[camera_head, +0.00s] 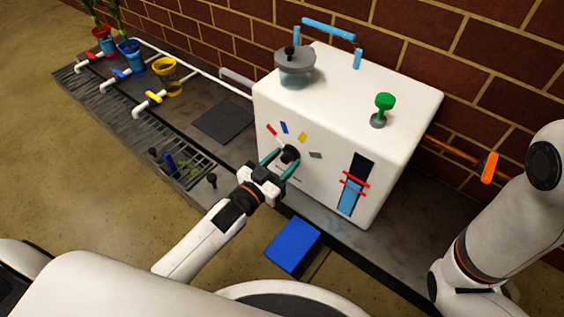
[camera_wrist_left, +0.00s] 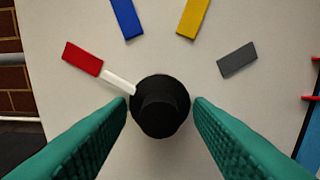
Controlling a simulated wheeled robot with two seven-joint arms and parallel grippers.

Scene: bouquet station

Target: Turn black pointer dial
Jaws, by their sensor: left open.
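The black pointer dial (camera_head: 289,153) is on the front face of the white machine (camera_head: 325,110). In the left wrist view the dial (camera_wrist_left: 160,106) sits low in the middle, and its white pointer (camera_wrist_left: 118,82) aims up-left at the red mark (camera_wrist_left: 82,58). Blue (camera_wrist_left: 127,18), yellow (camera_wrist_left: 193,17) and grey (camera_wrist_left: 237,59) marks follow clockwise around it. My left gripper (camera_head: 276,160) is open with its two green fingers on either side of the dial. A narrow gap seems to show on each side. My right arm stands at the right edge; its gripper is not visible.
A level window (camera_head: 355,185) with red bands is right of the dial. A green knob (camera_head: 383,106) and a lidded jar (camera_head: 295,68) are on top. An orange-handled valve (camera_head: 489,167) is at right. A blue pad (camera_head: 292,245) lies below; potted plants and taps stand at far left.

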